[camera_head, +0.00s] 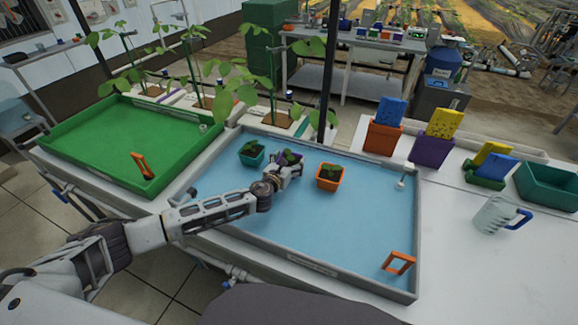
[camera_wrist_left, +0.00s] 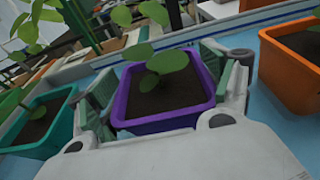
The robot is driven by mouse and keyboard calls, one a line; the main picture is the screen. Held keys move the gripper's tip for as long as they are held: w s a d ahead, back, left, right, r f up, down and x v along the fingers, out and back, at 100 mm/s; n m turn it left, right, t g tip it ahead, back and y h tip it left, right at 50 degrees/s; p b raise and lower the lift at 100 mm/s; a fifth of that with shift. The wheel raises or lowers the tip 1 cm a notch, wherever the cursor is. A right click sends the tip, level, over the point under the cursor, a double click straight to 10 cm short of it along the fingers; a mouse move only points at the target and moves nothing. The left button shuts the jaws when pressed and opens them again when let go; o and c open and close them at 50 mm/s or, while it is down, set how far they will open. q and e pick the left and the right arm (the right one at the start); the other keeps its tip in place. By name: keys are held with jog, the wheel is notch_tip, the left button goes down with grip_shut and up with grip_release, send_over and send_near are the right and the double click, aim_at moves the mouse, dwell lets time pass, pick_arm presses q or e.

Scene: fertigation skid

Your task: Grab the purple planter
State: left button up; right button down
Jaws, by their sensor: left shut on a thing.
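The purple planter (camera_wrist_left: 165,121) holds dark soil and a small green seedling. It sits between the two fingers of my left gripper (camera_wrist_left: 163,92), which is shut on it. In the head view the purple planter (camera_head: 289,156) is mostly hidden behind my left gripper (camera_head: 287,167), over the blue tray (camera_head: 355,235). I cannot tell whether the planter touches the tray floor. My right gripper is not in view.
A teal planter (camera_head: 251,154) stands close on the left and an orange planter (camera_head: 329,178) close on the right, both with seedlings. An orange frame (camera_head: 398,263) is at the tray's front right. A green tray (camera_head: 105,140) lies to the left.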

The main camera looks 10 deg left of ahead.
pick_arm(q)
jog(key=shift+r, duration=0.65)
notch_tip(320, 180, up, 7)
jog(key=shift+p, duration=0.85)
jog(key=shift+r, duration=0.85)
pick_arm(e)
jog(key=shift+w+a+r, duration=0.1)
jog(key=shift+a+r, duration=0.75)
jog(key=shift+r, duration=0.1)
